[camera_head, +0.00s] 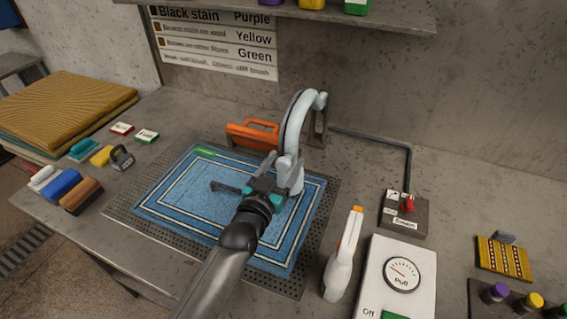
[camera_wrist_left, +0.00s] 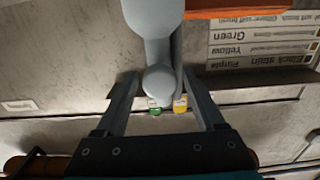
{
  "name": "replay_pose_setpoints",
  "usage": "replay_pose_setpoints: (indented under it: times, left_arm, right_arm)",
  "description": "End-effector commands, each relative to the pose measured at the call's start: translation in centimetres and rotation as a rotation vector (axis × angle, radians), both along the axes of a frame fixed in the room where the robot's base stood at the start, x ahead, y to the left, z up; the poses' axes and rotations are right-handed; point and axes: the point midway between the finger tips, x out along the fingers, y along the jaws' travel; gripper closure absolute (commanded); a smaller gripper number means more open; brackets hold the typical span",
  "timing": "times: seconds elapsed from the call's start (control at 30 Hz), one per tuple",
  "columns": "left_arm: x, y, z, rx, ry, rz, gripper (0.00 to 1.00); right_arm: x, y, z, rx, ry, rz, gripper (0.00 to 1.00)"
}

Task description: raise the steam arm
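The steam arm (camera_head: 290,123) is a pale, curved arm that rises from the back of the work surface and bends down over the blue rug (camera_head: 190,190). My left gripper (camera_head: 279,170) is at its lower part, above the rug. In the left wrist view, the two fingers of my left gripper (camera_wrist_left: 160,85) stand on either side of the steam arm's rounded end (camera_wrist_left: 159,80). Gaps show on both sides of that end, so the fingers look open around it. Whether the fingertips touch it farther in, I cannot tell. My right gripper is not in view.
An orange-handled tool (camera_head: 253,134) stands behind the rug. Brushes (camera_head: 62,184) lie at the left. A shelf (camera_head: 390,20) overhangs the back.

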Motion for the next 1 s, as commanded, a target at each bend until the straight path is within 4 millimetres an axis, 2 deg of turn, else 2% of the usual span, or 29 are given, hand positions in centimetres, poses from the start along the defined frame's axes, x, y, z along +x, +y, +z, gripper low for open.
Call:
replay_pose_setpoints:
  times: [0.07,0.6,1.0]
  left_arm:
    - [-0.02,0.01,-0.01,0.000,0.000,0.000,0.40]
    - [-0.03,0.02,-0.03,0.000,0.000,0.000,1.00]
    - [-0.04,0.04,-0.05,0.000,0.001,0.000,1.00]
  right_arm:
    - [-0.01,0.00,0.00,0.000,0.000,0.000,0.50]
    - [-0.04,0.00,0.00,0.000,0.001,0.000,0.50]
    - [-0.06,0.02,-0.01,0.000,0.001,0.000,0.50]
